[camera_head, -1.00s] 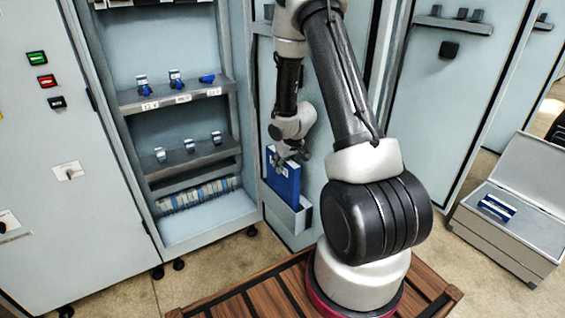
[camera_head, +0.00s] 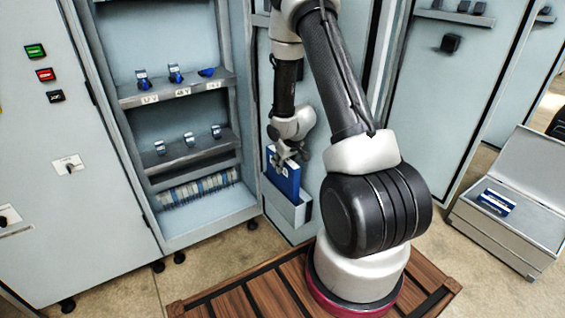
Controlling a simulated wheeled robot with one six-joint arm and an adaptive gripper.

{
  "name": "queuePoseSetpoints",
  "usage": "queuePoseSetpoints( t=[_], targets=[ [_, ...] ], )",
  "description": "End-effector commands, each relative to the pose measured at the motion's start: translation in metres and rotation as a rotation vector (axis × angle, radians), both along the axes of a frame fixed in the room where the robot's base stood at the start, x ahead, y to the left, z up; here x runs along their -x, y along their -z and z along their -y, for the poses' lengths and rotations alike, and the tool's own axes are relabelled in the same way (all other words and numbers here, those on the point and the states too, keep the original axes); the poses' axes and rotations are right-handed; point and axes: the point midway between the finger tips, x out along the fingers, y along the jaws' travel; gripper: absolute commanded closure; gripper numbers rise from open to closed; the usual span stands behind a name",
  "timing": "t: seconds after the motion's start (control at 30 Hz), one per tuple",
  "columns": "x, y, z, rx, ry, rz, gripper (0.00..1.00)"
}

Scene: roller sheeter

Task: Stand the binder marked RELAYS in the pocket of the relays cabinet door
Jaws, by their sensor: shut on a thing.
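A blue binder (camera_head: 285,181) with a pale label near its top stands nearly upright at the cabinet door. Its lettering is too small to read. My gripper (camera_head: 287,158) is shut on its upper edge. The grey door pocket (camera_head: 291,210) is low on the open door, and the binder's lower end is hidden behind its front wall. I cannot tell whether the binder touches the pocket's floor.
An open cabinet with shelves (camera_head: 187,147) of small devices is left of the door. An open grey box (camera_head: 513,236) at the right holds a blue-and-white item (camera_head: 496,202). A slatted wooden platform (camera_head: 250,298) lies under my base.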

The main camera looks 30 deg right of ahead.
Motion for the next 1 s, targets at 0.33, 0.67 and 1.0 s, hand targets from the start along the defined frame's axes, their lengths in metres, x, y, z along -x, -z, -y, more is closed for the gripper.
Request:
queuePoseSetpoints(
  t=[0.33,0.67,1.0],
  targets=[
    [0.0,0.01,0.0,0.001,0.0,0.0,1.0],
    [-0.001,0.02,0.0,0.001,-0.002,0.0,1.0],
    [0.0,0.03,0.0,0.0,-0.001,0.0,1.0]
  ],
)
